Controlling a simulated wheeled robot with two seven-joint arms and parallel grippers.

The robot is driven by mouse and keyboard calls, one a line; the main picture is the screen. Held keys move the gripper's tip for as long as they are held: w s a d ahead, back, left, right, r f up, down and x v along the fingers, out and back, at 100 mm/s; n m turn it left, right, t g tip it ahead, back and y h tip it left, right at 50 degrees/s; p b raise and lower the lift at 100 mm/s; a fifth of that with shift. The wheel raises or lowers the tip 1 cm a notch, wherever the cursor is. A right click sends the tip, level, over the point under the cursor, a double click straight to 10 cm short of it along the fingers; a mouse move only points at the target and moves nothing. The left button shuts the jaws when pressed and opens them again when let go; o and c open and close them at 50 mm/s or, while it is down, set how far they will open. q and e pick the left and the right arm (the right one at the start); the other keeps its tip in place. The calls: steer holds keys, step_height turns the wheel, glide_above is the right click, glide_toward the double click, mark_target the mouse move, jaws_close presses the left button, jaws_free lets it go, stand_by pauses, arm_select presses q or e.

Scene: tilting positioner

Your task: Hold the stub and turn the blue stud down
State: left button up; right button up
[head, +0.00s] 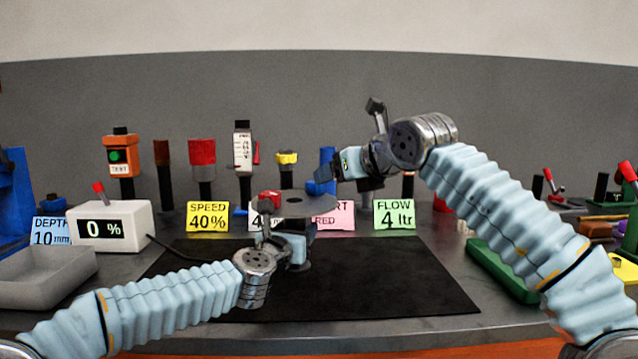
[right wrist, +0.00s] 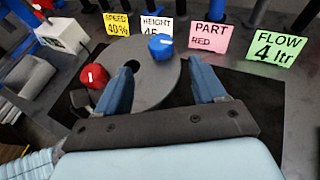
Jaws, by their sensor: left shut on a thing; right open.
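The grey disc (head: 297,206) of the positioner stands above the dark mat; it also shows in the right wrist view (right wrist: 155,88). The blue stud (head: 315,187) is at its far edge and shows in the right wrist view (right wrist: 161,46). A red stud (right wrist: 95,76) is at its left. My left gripper (head: 298,235) is below the disc, shut on the stub, which is mostly hidden by the gripper. My right gripper (right wrist: 160,68) is open above the disc; the blue stud lies ahead of and between its fingertips, apart from them.
Cards reading speed (head: 208,216), part (head: 333,218) and flow (head: 394,214) stand behind the mat (head: 400,285). A white 0 % box (head: 110,226) and grey tray (head: 45,275) are left. A green block (head: 500,270) lies right. The mat's front is clear.

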mark_target(315, 188)
steer(key=x, duration=0.9)
steer(key=shift+w+a, duration=0.1)
steer(key=shift+w, duration=0.05)
steer(key=c, duration=1.1)
steer(key=shift+a+f+m+t+h, duration=0.15)
steer(key=shift+m+t+h, duration=0.35)
steer(key=shift+m+h, duration=0.85)
steer(key=shift+a+m+h, duration=0.15)
steer(key=shift+m+h, duration=1.5)
steer(key=shift+h, duration=0.4)
steer(key=shift+t, duration=0.3)
